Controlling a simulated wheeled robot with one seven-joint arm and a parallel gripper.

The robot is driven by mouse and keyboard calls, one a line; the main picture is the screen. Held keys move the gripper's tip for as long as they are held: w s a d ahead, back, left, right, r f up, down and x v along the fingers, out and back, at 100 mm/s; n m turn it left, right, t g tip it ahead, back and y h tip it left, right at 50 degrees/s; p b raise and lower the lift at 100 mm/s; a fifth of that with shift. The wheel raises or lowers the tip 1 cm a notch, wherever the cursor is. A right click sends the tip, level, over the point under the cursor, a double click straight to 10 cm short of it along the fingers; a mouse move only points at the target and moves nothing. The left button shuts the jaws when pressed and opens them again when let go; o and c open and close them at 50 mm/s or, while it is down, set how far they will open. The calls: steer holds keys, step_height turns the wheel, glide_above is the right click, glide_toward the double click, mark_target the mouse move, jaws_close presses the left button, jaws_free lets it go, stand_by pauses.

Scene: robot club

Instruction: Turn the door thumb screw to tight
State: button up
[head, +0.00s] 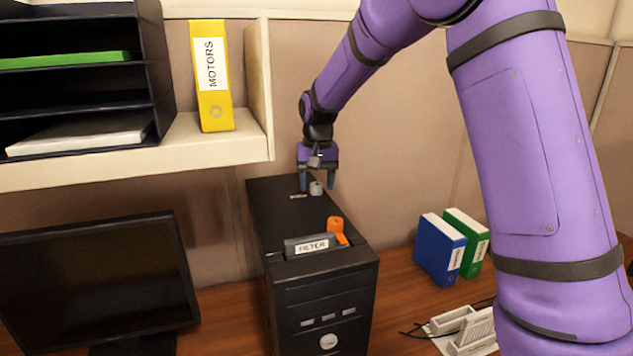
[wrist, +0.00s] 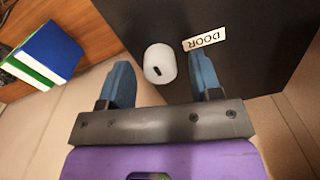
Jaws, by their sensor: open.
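The door thumb screw is a small light grey knob (head: 316,188) on the top of the black computer case (head: 280,215), near its back. In the wrist view the knob (wrist: 160,64) shows a dark slot mark and stands beside a white label reading DOOR (wrist: 204,40). My gripper (head: 317,184) is open and points down, with its blue fingers on either side of the knob. In the wrist view the fingers of my gripper (wrist: 162,80) show gaps to the knob on both sides. Whether the fingertips reach below the knob's top I cannot tell.
An orange knob (head: 335,225) and a dark handle labelled FILTER (head: 308,246) sit at the case's front top edge. A shelf with a yellow MOTORS binder (head: 211,75) overhangs to the left. A monitor (head: 95,280) stands left; blue (head: 441,248) and green binders stand right.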

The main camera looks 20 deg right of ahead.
mark_target(318, 184)
steer(key=shift+r, duration=0.1)
step_height(318, 184, up, 11)
steer(key=shift+d+f, duration=0.15)
steer(key=shift+f, duration=0.05)
stand_by(0.5)
steer(key=s+d+r+n+t, duration=0.1)
steer(key=s+d+r, duration=0.15)
steer(key=s, duration=0.75)
steer(key=s+d+r+t, duration=0.2)
steer(key=s+r, duration=0.2)
steer(key=s, duration=0.5)
steer(key=s+d+f+t, duration=0.1)
steer(key=s+f, duration=0.1)
steer(key=s, duration=0.7)
steer(key=s+d+f+n+t, duration=0.1)
steer(key=s+f, duration=0.2)
steer(key=s, duration=0.6)
steer(key=shift+d, duration=0.2)
